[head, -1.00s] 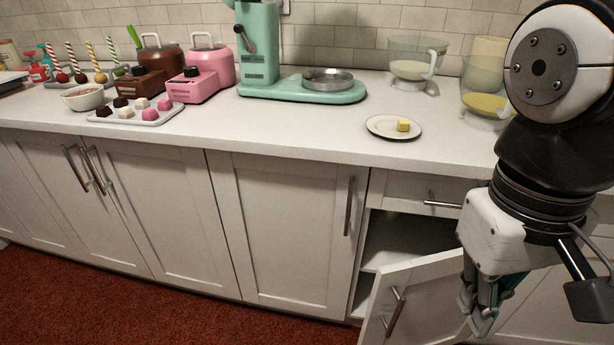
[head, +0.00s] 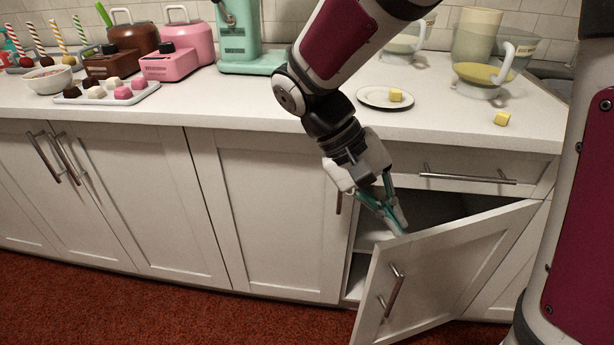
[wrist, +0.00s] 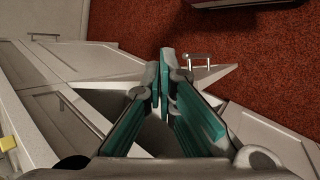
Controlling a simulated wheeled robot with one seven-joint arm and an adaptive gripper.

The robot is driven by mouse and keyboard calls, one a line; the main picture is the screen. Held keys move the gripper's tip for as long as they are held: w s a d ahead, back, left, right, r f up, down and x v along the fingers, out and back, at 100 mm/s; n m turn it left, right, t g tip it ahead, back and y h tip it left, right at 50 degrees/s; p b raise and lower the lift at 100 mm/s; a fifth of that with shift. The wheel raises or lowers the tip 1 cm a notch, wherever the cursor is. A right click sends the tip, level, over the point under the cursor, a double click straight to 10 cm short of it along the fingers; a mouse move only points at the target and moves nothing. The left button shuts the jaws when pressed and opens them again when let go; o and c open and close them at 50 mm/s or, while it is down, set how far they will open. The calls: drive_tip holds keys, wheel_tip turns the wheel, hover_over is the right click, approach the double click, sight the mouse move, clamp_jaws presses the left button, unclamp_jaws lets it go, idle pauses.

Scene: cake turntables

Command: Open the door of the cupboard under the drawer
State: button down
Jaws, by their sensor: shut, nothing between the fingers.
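The cupboard door (head: 450,265) under the drawer stands partly open, swung out toward me, hinged on its right side. Its bar handle (head: 392,290) is near the free left edge; it also shows in the wrist view (wrist: 200,60). The drawer (head: 535,185) above is closed. Through the gap I see the dark cupboard interior (head: 425,208) and a shelf. My gripper (head: 400,226) is shut and empty, with its fingertips at the door's top edge near the opening. I cannot tell whether they touch the door. The teal fingers show in the wrist view (wrist: 165,70).
The closed cupboard door (head: 265,220) to the left has a handle partly hidden by my gripper. The counter (head: 230,100) above holds a plate (head: 370,97) with a yellow cube, a jug (head: 480,75), and a mint machine (head: 240,45). The red floor in front is clear.

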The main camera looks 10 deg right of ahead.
drive_tip(key=w+a+f+n+t+h+b, duration=0.1)
drive_tip(key=w+a+f+t+h+b, duration=0.2)
drive_tip(key=f, duration=0.9)
drive_tip(key=w+a+f+n+t+h+b, duration=0.15)
drive_tip(key=w+a+f+h, duration=0.35)
drive_tip(key=f, duration=0.7)
drive_tip(key=w+a+f+n+t+h+b, duration=0.1)
drive_tip(key=w+a+f+t+h+b, duration=0.25)
drive_tip(key=f, duration=0.85)
drive_tip(key=w+b+x, duration=0.1)
drive_tip(key=x, duration=1)
drive_tip(key=shift+w+f, duration=0.15)
drive_tip(key=shift+f, duration=0.1)
drive_tip(key=shift+a+n, duration=0.2)
drive_tip(key=shift+n, duration=0.05)
